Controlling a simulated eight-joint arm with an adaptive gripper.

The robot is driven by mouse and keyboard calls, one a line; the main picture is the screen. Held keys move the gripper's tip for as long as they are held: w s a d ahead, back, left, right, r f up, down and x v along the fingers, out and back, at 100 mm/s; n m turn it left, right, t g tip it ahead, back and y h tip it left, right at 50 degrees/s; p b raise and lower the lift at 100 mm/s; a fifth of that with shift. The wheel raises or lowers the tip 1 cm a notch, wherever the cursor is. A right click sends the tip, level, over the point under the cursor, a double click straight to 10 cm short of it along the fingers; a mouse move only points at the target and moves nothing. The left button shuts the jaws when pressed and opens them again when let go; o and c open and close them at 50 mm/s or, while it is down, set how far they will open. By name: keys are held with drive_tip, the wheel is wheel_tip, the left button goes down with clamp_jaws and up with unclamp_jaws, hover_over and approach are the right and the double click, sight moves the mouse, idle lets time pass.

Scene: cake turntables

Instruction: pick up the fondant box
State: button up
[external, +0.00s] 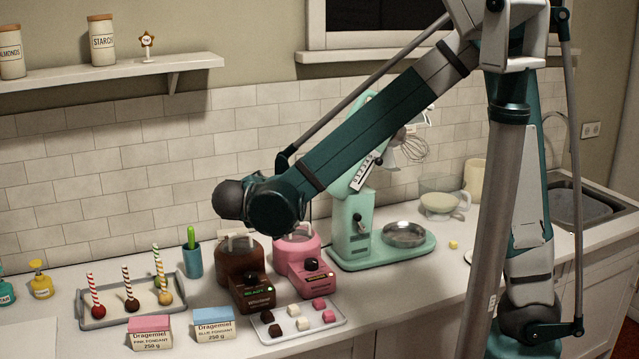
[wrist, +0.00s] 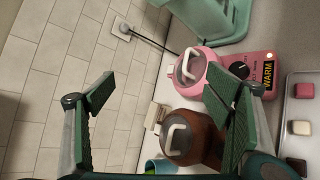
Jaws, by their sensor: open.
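Two fondant boxes stand on the counter in the external view. One is a pink-and-white box (external: 150,333) labelled pink fondant. The other is a blue-and-white box (external: 214,323) labelled blue fondant, to its right. Neither box shows in the wrist view. My gripper (wrist: 168,112) is open in the wrist view, with its green-padded fingers wide apart and nothing between them. The wall and two melting pots show beyond the fingers. In the external view my gripper's fingers are hidden behind my arm, which hangs above and behind the boxes.
A brown pot (external: 240,262) and pink pot (external: 297,252) stand behind the boxes. A tray of cake pops (external: 100,322) is left, and a white tray of cubes (external: 335,325) right.

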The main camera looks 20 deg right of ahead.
drive_tip(key=s+a+t+h, duration=0.1)
drive_tip(key=s+a+t, duration=0.15)
drive_tip(key=a, duration=0.55)
drive_tip(key=n+t+y+b, duration=0.25)
drive_tip(key=n+b, duration=0.25)
drive_tip(key=n, duration=0.3)
hover_over(215, 324)
drive_tip(key=w+d, duration=0.3)
drive_tip(key=d, duration=0.1)
drive_tip(key=shift+h, duration=0.45)
wheel_tip(215, 324, down, 12)
drive_tip(key=shift+r, duration=0.1)
drive_tip(key=s+a+f+n+t+y+b, duration=0.1)
drive_tip(key=s+f+n, duration=0.1)
drive_tip(key=f, duration=0.1)
drive_tip(key=s+a+f+n+y+b, duration=0.1)
drive_tip(key=s+a+f+n, duration=0.1)
drive_tip(key=s+f+n, duration=0.1)
drive_tip(key=s+a+f+n+t+y+b, duration=0.1)
drive_tip(key=s+f+n+y+b, duration=0.1)
drive_tip(key=f+n, duration=0.1)
drive_tip(key=shift+s+a+t, duration=0.3)
drive_tip(key=shift+s, duration=0.05)
drive_tip(key=shift+s+a+f+n+y, duration=0.15)
drive_tip(key=shift+s+f+n+y, duration=0.25)
drive_tip(key=shift+n, duration=0.3)
drive_tip(key=shift+r, duration=0.1)
drive_tip(key=shift+w, duration=0.1)
drive_tip(key=shift+w+d, duration=0.2)
drive_tip(key=shift+w, duration=0.95)
